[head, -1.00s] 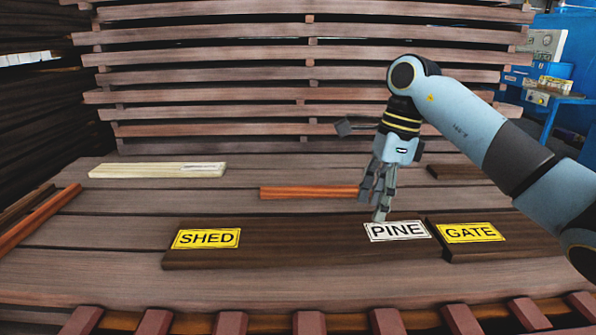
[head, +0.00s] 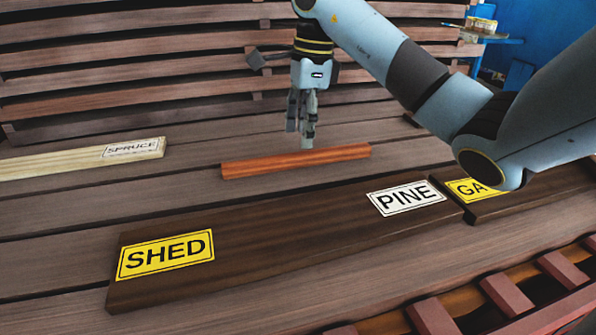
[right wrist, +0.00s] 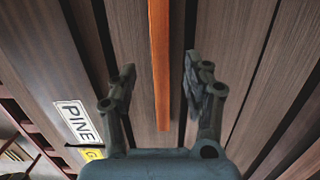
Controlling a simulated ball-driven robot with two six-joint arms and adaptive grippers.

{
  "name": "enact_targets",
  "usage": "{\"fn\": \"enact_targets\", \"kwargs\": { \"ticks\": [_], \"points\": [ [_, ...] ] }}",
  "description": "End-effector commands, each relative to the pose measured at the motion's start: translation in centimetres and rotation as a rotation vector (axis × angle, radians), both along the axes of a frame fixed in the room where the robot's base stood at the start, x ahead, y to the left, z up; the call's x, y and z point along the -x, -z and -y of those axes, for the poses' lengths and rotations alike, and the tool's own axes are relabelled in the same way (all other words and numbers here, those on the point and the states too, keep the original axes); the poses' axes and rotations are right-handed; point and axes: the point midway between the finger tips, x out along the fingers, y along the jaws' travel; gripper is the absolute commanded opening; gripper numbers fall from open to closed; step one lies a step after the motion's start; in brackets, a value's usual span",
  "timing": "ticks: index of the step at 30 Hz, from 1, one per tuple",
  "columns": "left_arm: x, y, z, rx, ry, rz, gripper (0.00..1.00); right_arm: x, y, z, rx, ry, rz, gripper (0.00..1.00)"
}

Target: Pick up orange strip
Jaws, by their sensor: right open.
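The orange strip (head: 290,161) lies flat on the dark plank surface, behind the dark board with the SHED and PINE labels. My right gripper (head: 306,143) is above the strip, pointing down, in the head view. In the right wrist view the strip (right wrist: 160,70) runs lengthwise between the two spread fingers of the right gripper (right wrist: 158,85). The fingers are open and hold nothing; the strip's near end shows between them. How high the fingertips are above the strip is hard to tell. My left gripper is not in view.
The dark board (head: 285,232) carries a yellow SHED label (head: 165,254) and a white PINE label (head: 406,197). A GATE board (head: 530,192) is at right, partly behind my arm. A pale SPRUCE strip (head: 75,159) lies at left. Stacked slats (head: 150,60) stand behind.

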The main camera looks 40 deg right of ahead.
Motion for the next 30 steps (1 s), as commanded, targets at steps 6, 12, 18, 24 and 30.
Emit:
{"fn": "enact_targets", "kwargs": {
  "ticks": [6,12,18,24,30],
  "points": [
    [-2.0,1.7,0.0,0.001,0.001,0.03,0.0,-0.2,1.8,0.0,0.0,0.0,0.001,0.5],
    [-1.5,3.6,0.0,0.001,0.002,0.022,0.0,-0.3,4.6,-0.2,-0.003,0.001,-0.003,0.5],
    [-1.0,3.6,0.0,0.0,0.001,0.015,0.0,-0.4,5.2,-0.2,0.0,-0.001,0.001,0.5],
    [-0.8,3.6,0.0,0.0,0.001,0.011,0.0,-0.4,5.1,-0.2,0.0,-0.001,0.001,0.36],
    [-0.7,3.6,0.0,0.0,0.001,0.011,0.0,-0.4,5.1,-0.2,0.0,-0.001,0.001,0.09]
  ]
}}
